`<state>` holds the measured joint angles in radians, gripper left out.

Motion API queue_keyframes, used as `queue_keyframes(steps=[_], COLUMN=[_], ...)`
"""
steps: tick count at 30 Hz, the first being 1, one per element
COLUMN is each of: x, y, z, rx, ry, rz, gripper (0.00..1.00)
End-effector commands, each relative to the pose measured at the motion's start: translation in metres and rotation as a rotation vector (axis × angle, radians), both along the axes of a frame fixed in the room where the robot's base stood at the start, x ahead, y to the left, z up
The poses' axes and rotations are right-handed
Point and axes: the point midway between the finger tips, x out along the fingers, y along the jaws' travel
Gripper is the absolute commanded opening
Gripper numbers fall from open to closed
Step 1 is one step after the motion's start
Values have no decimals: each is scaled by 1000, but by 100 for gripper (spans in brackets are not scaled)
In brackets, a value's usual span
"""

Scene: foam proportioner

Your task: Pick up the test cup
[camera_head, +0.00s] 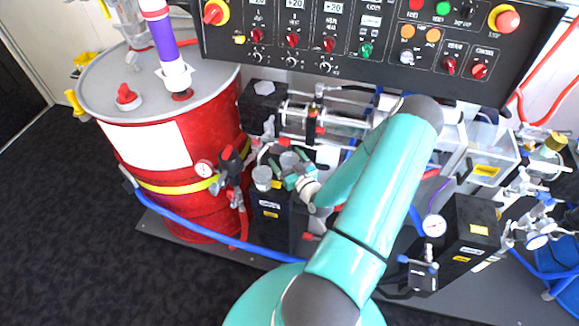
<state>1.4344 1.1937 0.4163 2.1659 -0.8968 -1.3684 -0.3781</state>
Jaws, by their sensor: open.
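Two small grey cup-like cylinders stand close together on the top of a black box (272,215), just right of the red drum. One grey cylinder (262,176) is at the box's left side; the other grey cylinder (288,160) is a little behind and to the right. I cannot tell for certain which is the test cup. My gripper (287,172), with teal fingers, is open at the right side of these cylinders, very near the rear one. Whether a finger touches it is too small to tell. My teal arm hides the area right of the box.
A red drum (150,150) with gauge and valves stands at left. A control panel (370,40) overhangs the back. Glass tube (325,120), hoses and fittings crowd behind. Another black box (465,240) with a gauge (434,225) is at right. The dark floor at lower left is clear.

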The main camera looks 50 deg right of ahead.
Motion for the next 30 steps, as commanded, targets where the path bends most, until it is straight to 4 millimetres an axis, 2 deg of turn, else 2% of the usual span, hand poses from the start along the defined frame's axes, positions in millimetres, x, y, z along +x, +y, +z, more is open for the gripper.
queue_keyframes(steps=[7,8,14,15,30], x=[3,3,3,3,7], y=[-1,-1,-1,-1,-3], z=[0,0,0,0,7], rx=[1,1,0,0,-2], ry=[0,0,0,0,-2], rz=[0,0,0,0,2], gripper=[82,78,38,35,35])
